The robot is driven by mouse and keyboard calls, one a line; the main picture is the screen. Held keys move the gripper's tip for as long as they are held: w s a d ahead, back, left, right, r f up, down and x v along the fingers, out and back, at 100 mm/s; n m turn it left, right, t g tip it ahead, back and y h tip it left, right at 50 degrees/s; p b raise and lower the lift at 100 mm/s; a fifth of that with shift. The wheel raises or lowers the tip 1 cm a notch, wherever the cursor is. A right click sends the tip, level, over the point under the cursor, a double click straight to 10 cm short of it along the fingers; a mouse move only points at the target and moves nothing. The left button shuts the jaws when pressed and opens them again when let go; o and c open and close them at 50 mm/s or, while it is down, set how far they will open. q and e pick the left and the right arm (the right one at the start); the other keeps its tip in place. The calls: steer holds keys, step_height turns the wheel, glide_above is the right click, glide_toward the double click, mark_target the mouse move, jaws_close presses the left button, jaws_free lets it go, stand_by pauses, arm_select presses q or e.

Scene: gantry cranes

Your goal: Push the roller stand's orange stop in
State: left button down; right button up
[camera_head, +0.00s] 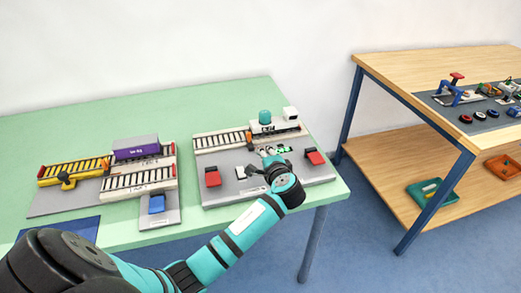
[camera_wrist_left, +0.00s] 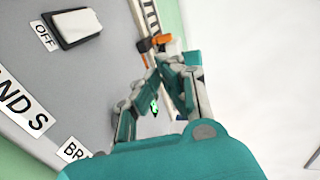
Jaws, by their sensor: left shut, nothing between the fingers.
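The roller stand (camera_head: 222,142) is a light track with dark rollers at the back of a grey board on the green table. A small orange piece, apparently the stop (camera_head: 249,138), sits near the track's right part. In the wrist view, the orange stop (camera_wrist_left: 153,43) lies just beyond my fingertips; I cannot tell whether they touch it. My left gripper (camera_head: 267,153) reaches over the grey board from the front. In the wrist view, the left gripper (camera_wrist_left: 168,60) is shut and empty. My right gripper is in neither view.
A teal cylinder (camera_head: 265,116) stands on the white block behind my gripper. A white rocker switch (camera_wrist_left: 74,26) is beside an OFF label. Another roller setup with a purple container (camera_head: 136,149) is at left.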

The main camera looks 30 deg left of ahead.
arm_select(q)
steer(key=v, duration=0.2)
steer(key=shift+s+d+r, duration=0.15)
steer(key=shift+d, duration=0.15)
steer(key=shift+s+d, duration=0.15)
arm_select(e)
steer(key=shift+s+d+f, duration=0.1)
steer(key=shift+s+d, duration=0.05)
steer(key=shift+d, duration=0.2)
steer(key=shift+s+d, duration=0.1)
